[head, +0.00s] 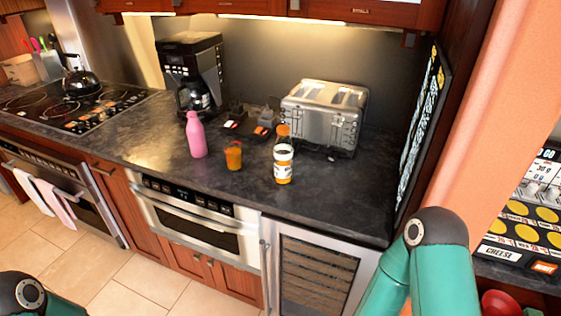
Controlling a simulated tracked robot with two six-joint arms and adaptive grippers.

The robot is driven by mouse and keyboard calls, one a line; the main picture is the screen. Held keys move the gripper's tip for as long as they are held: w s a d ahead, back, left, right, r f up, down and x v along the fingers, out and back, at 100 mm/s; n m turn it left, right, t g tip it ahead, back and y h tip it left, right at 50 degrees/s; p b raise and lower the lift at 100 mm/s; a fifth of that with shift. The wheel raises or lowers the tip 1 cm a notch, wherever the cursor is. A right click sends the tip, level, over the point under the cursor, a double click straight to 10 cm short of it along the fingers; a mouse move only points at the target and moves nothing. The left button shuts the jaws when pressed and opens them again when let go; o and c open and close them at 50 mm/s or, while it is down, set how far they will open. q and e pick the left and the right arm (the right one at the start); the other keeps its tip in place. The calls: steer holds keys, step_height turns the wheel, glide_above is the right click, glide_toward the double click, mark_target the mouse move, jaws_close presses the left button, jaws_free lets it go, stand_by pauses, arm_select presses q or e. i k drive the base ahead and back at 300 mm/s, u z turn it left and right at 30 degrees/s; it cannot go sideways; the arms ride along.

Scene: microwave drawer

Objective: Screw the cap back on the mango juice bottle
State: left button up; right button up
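A bottle with a white label and orange contents (284,165) stands upright on the dark counter, in front of the toaster; it looks like the mango juice bottle. No separate loose cap can be made out. Parts of my two teal arms show at the bottom left and bottom right corners, away from the bottle. Neither gripper is in the picture.
A silver toaster (322,115) and a black coffee maker (190,70) stand behind. The counter's front strip (225,187) is clear.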

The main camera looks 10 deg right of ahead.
mark_target(283, 146)
steer(key=z, duration=0.1)
steer(key=i, duration=0.95)
steer(key=u, duration=0.1)
